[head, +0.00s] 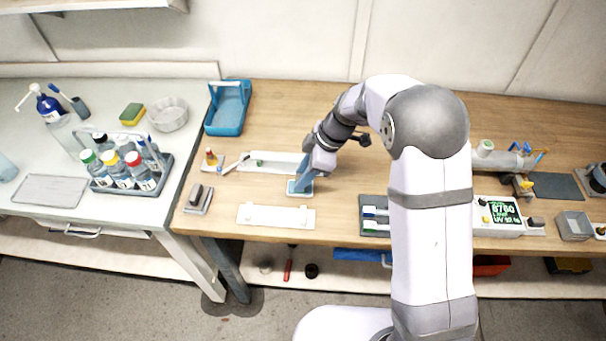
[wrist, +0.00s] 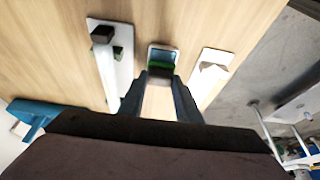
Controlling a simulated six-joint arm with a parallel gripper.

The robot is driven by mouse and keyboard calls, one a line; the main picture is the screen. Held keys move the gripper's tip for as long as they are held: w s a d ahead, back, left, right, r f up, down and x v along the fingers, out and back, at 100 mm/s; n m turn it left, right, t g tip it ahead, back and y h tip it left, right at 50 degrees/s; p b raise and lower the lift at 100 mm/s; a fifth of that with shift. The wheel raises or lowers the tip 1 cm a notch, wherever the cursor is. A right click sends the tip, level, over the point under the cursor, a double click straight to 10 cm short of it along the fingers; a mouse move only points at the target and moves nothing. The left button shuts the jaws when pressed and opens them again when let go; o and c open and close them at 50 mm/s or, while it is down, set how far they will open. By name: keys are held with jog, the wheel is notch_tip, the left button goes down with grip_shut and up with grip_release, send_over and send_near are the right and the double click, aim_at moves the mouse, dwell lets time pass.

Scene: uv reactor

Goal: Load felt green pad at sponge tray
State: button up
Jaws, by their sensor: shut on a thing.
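My gripper (head: 302,181) points down over a small light-rimmed tray (head: 292,190) with a blue inside, which looks like the sponge tray. In the wrist view the fingers (wrist: 161,78) are shut on a dark block with a green layer, the felt green pad (wrist: 160,68). The pad is at the near part of the small tray (wrist: 163,47), over or in it; I cannot tell whether it touches the tray floor. In the head view the pad is hidden by the fingers.
A long white tray (head: 276,168) with a small green piece lies behind, and a white plate (head: 276,216) lies in front. A grey block holder (head: 198,198) and a blue caddy (head: 228,110) stand to the left. A grey rack (head: 374,215) stands to the right.

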jog(key=shift+s+f+b, duration=0.15)
jog(key=shift+f+b, duration=0.35)
jog(key=shift+b, duration=0.2)
dwell(2.3)
jog(key=shift+r, duration=0.1)
jog(key=shift+r+p, duration=1.8)
jog(key=shift+r, duration=1.75)
jog(key=s+d+m+t+h, duration=0.3)
jog(key=d+m+t+h, duration=0.1)
jog(key=d+m, duration=1.4)
jog(key=shift+d+f, duration=0.35)
jog(key=shift+d, duration=0.25)
